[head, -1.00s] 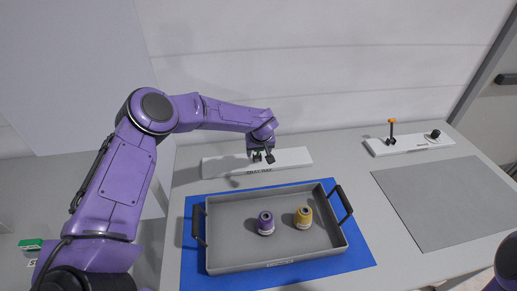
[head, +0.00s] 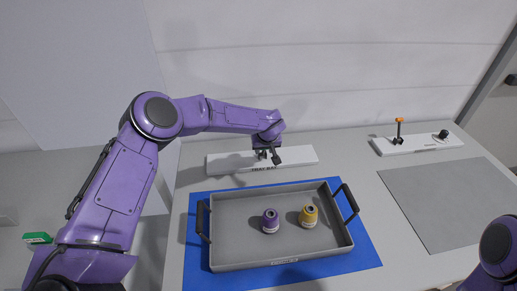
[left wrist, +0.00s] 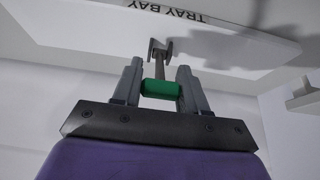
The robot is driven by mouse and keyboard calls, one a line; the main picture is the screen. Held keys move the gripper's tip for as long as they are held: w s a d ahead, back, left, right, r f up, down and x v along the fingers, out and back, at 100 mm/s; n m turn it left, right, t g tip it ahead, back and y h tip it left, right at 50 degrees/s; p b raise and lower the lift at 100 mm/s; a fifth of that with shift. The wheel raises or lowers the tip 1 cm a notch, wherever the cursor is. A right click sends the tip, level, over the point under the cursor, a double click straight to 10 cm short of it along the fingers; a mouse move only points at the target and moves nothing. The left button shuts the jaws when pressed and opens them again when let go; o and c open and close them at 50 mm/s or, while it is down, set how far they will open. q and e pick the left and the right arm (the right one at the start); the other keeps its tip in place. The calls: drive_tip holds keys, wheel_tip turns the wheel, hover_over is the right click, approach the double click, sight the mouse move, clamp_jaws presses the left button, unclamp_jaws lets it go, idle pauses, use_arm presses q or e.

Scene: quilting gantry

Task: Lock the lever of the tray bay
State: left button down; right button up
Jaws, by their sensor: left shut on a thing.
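The tray bay's white panel (head: 222,163), marked "TRAY BAY", lies at the back of the table behind the tray. Its lever has a dark metal stem (left wrist: 161,55) and a green handle (left wrist: 160,89), both clear in the left wrist view. My left gripper (left wrist: 160,88) is shut on the green handle, one finger at each end. In the head view my left gripper (head: 268,156) is over the panel's middle and mostly hides the lever. My right gripper is out of view.
A grey tray (head: 232,265) with dark handles sits on a blue mat (head: 195,272), holding a purple spool (head: 270,221) and a yellow spool (head: 308,216).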

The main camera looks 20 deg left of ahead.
use_arm(q)
drive_tip(key=c, duration=0.7)
unclamp_jaws()
drive_tip(key=shift+s+d+r, duration=0.1)
drive_tip(key=shift+d+r, duration=0.05)
drive_tip(key=shift+r, duration=0.25)
drive_tip(key=b+v, duration=0.2)
drive_tip(key=v, duration=0.7)
drive_tip(key=shift+s+d+r, duration=0.1)
drive_tip(key=shift+s+r, duration=0.1)
drive_tip(key=shift+r, duration=0.1)
